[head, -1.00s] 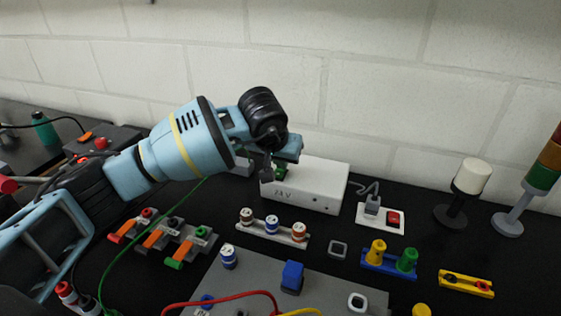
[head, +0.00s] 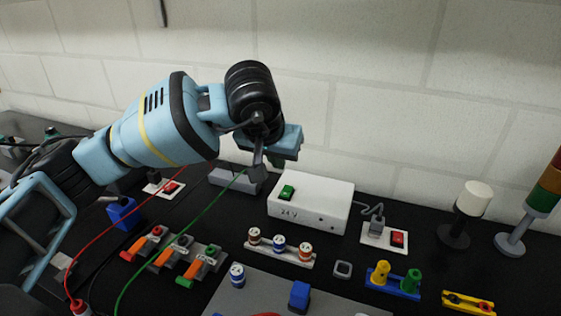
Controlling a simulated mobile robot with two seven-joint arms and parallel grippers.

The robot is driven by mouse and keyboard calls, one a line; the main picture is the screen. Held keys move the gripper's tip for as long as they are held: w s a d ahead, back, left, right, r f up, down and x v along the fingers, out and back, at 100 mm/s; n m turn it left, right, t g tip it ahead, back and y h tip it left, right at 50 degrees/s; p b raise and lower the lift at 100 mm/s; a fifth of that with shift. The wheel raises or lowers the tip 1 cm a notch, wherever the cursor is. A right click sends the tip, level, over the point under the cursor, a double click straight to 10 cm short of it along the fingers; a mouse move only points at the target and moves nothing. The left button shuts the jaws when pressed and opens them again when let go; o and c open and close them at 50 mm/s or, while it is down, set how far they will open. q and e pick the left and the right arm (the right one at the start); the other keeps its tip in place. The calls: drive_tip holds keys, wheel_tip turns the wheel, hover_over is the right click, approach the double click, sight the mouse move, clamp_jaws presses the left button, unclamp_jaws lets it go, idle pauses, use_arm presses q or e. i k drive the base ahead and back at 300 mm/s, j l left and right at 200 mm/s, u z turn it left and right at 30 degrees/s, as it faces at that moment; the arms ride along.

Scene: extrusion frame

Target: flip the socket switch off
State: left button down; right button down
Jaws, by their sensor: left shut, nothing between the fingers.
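A white socket plate (head: 367,239) lies on the dark bench right of the white 24V box. It carries a red rocker switch (head: 398,239) and a grey plug (head: 376,228) with a cord. Which way the rocker is tipped is too small to tell. A second white plate with a red switch (head: 171,188) shows at the left, partly behind my arm. My left gripper (head: 258,173) is shut and empty, pointing down just left of the 24V box, apart from both red switches. My right gripper is out of view.
The white 24V box (head: 325,204) has a green switch (head: 287,192) on top. Terminal blocks and orange-levered connectors (head: 158,258) stand in front. A white-topped lamp (head: 474,198) and a signal tower (head: 541,200) stand at right. Red and green wires cross the left side.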

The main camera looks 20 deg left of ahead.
sight(397, 236)
drive_tip(key=k, duration=1.5)
